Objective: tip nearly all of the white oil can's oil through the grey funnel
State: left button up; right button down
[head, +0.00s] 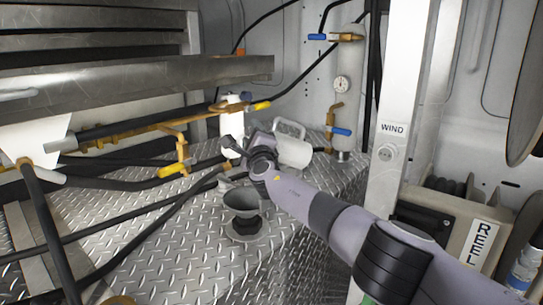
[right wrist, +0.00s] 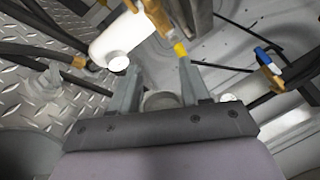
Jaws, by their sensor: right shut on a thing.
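The white oil can (head: 294,151) is in the head view, beside my right gripper (head: 246,145) above the tread-plate deck. It looks tilted, with its looped handle on the upper side. My right gripper is shut on it, though the wrist and fingers hide the grip and spout. In the right wrist view, a pale rounded part (right wrist: 161,100) shows between the fingers, probably the can. The grey funnel (head: 243,200) stands upright on the deck, below and slightly left of the gripper. I cannot see any oil flowing. My left gripper is not in view.
A white cylinder (head: 232,122) stands behind the gripper. A brass pipe with yellow-handled valves (head: 172,170) and black hoses crosses the left side. A white post marked WIND (head: 392,128) and a reel box (head: 470,235) are on the right.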

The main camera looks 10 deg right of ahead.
pick_arm(q)
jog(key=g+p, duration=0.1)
jog(key=p, duration=0.2)
pick_arm(e)
jog(key=shift+s+r, duration=0.1)
jog(key=shift+s, duration=0.1)
pick_arm(q)
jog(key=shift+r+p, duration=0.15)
jog(key=shift+p, duration=0.7)
pick_arm(e)
jog(key=shift+s+n, duration=0.2)
jog(key=shift+n, duration=0.1)
jog(key=shift+s+p, duration=0.15)
jog(key=shift+p, duration=0.35)
jog(key=shift+s+f+n+p, duration=0.25)
jog(key=shift+s+p, duration=0.25)
jog(key=shift+p, duration=0.6)
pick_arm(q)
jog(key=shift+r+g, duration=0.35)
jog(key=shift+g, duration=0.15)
pick_arm(e)
jog(key=shift+s, duration=0.25)
jog(key=shift+a, duration=0.1)
